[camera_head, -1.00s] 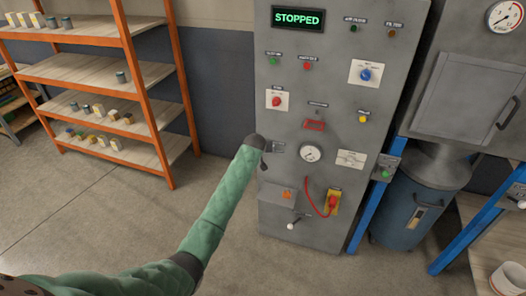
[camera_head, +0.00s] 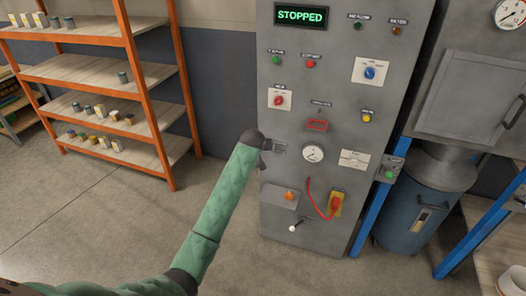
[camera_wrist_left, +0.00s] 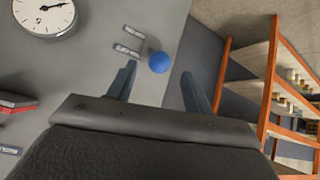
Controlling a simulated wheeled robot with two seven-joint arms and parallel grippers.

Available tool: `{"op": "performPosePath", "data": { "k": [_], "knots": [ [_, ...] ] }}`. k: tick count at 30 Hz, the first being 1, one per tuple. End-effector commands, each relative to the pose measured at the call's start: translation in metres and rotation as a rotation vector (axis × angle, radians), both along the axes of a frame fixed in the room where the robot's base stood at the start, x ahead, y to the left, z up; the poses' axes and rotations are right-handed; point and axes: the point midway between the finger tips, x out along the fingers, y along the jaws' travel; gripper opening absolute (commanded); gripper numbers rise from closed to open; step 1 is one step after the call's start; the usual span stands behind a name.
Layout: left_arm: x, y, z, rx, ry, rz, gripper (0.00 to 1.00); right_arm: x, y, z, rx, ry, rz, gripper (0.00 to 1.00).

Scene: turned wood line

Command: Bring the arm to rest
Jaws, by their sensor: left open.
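My left arm in its green sleeve reaches from the lower left of the head view to the grey control cabinet (camera_head: 345,60). My left gripper (camera_head: 266,148) is at the cabinet's left side, its fingers mostly hidden by the dark wrist. In the left wrist view the gripper (camera_wrist_left: 158,74) is open, its two fingers apart. A blue ball knob (camera_wrist_left: 158,62) shows between and beyond the fingertips; I cannot tell whether they touch it. The knob is hidden in the head view. My right gripper is not in view.
The cabinet display (camera_head: 300,15) reads STOPPED. A red cable (camera_head: 312,200) loops low on the cabinet front. An orange shelf rack (camera_head: 130,60) stands at the left, a blue drum (camera_head: 425,205) at the right. The floor (camera_head: 110,230) left of the arm is clear.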

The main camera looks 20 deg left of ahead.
Motion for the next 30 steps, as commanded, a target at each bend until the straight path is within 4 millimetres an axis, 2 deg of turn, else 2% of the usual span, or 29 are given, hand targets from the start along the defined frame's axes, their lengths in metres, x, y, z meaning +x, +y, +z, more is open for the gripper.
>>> {"op": "performPosePath", "data": {
  "k": [13, 17, 20, 23, 30],
  "knots": [
    [-0.001, 0.000, 0.001, 0.000, 0.000, 0.000, 0.51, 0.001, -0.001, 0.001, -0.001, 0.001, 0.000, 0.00],
    [-0.007, -0.001, -0.013, 0.004, 0.013, -0.005, 0.51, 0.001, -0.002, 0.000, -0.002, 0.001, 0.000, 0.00],
    [-0.022, -0.005, -0.047, 0.013, 0.042, -0.020, 0.51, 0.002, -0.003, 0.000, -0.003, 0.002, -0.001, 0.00],
    [-0.047, -0.009, -0.098, 0.027, 0.086, -0.044, 0.51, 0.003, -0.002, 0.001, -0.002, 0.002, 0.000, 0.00],
    [-0.125, -0.022, -0.223, 0.061, 0.194, -0.112, 0.51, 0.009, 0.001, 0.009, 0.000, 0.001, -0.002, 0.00]
  ]
}}
